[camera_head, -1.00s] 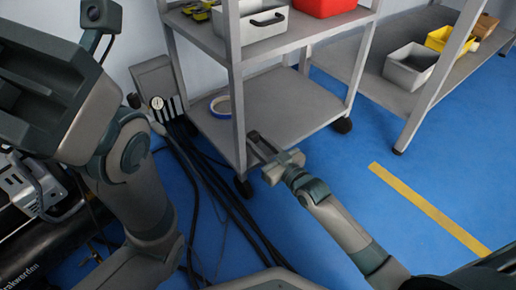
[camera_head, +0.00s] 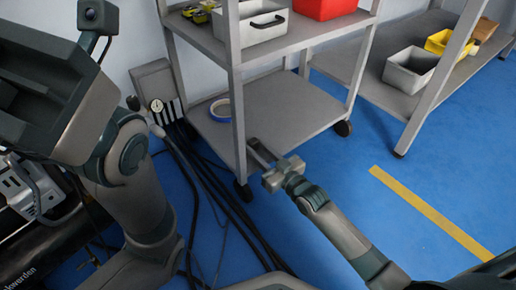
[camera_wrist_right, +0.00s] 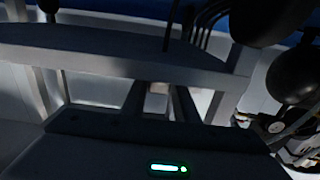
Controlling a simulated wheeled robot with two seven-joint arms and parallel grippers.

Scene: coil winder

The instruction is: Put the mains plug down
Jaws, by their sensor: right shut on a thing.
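My right gripper (camera_head: 260,154) is low beside the near left post of the grey trolley, in front of its bottom shelf (camera_head: 285,105). In the right wrist view its two dark fingers (camera_wrist_right: 159,104) close on something greyish between them. This fits the mains plug, but its shape is too dark and small to make out. No contact with shelf or floor can be told. My left arm fills the left of the head view; its gripper is not in view.
A roll of blue-edged tape (camera_head: 220,109) lies on the bottom shelf. Black cables (camera_head: 215,190) run over the blue floor from a wall box (camera_head: 155,85) left of the trolley. A workbench with bins (camera_head: 410,68) stands right. Bare floor lies around the yellow line (camera_head: 430,212).

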